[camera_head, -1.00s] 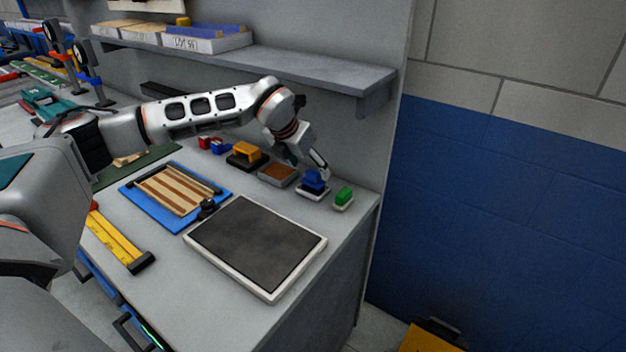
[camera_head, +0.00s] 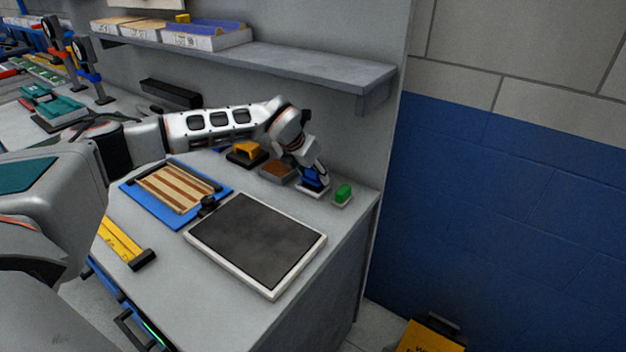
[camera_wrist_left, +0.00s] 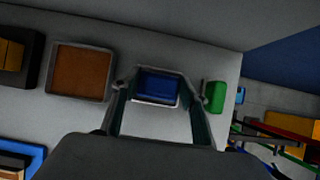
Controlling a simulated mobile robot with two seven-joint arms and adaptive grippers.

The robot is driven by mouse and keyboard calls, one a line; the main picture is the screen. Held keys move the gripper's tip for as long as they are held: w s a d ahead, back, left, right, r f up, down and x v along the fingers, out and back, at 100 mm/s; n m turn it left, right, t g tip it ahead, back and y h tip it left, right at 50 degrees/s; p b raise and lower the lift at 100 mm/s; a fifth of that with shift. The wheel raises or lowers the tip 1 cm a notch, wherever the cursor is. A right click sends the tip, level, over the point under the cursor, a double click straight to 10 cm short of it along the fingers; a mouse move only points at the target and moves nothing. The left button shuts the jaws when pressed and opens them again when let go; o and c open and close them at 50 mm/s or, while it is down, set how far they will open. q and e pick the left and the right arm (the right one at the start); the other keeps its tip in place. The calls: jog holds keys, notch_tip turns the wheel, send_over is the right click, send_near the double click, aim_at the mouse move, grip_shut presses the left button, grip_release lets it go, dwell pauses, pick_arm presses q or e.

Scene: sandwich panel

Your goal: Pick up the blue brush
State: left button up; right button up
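The blue brush (camera_head: 314,177) sits on a small pale tray (camera_head: 310,192) near the back right of the bench. My left gripper (camera_head: 316,180) is lowered over it. In the left wrist view the blue brush (camera_wrist_left: 158,86) lies between the two open fingers of the left gripper (camera_wrist_left: 160,92), one finger on each side. A gap shows between the brush and each finger. The brush's lower part is partly hidden in the head view. My right gripper is not in view.
A green block (camera_head: 343,193) on a small pale base stands close to the right of the left gripper. A brown-topped tray (camera_head: 277,171) and an orange item (camera_head: 246,152) stand to the left. A dark panel (camera_head: 256,243) lies in front. A shelf (camera_head: 300,72) overhangs behind.

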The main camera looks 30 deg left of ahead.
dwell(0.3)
pick_arm(q)
jog(key=shift+s+r, duration=0.2)
jog(key=shift+r, duration=0.35)
notch_tip(320, 180, up, 6)
jog(key=shift+r, duration=0.1)
jog(key=s+a+b, duration=0.1)
jog(key=s, duration=0.5)
jog(key=s+a, duration=0.1)
jog(key=s, duration=0.6)
jog(key=s+b, duration=0.1)
jog(key=s, duration=0.5)
jog(key=shift+s+a+b, duration=0.25)
jog(key=shift+a+b, duration=0.05)
jog(key=shift+a, duration=0.1)
jog(key=shift+o, duration=1)
